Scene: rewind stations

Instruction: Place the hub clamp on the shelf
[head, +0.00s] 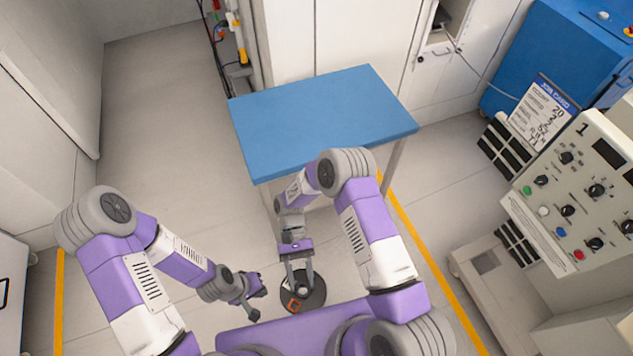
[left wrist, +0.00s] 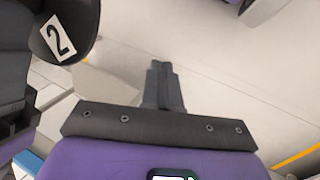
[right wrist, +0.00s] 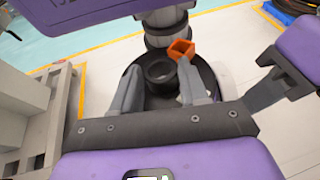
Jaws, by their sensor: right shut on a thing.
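The hub clamp is a dark round disc (head: 316,292) with a raised central ring (right wrist: 160,72) and an orange lever (right wrist: 180,49). My right gripper (head: 301,273) is shut on its hub, with one finger on each side in the right wrist view. The clamp is held low in front of my body. A dark rounded piece with a white "2" label (left wrist: 58,37) shows in the left wrist view, probably the same clamp. My left gripper (left wrist: 160,67) is shut and empty, left of the clamp. I cannot tell which surface is the shelf.
A blue-topped table (head: 320,110) stands ahead with a bare top. An open cabinet compartment (head: 445,25) is behind it. A control panel (head: 580,195) and a blue machine (head: 550,50) stand at the right. The floor to the left is clear.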

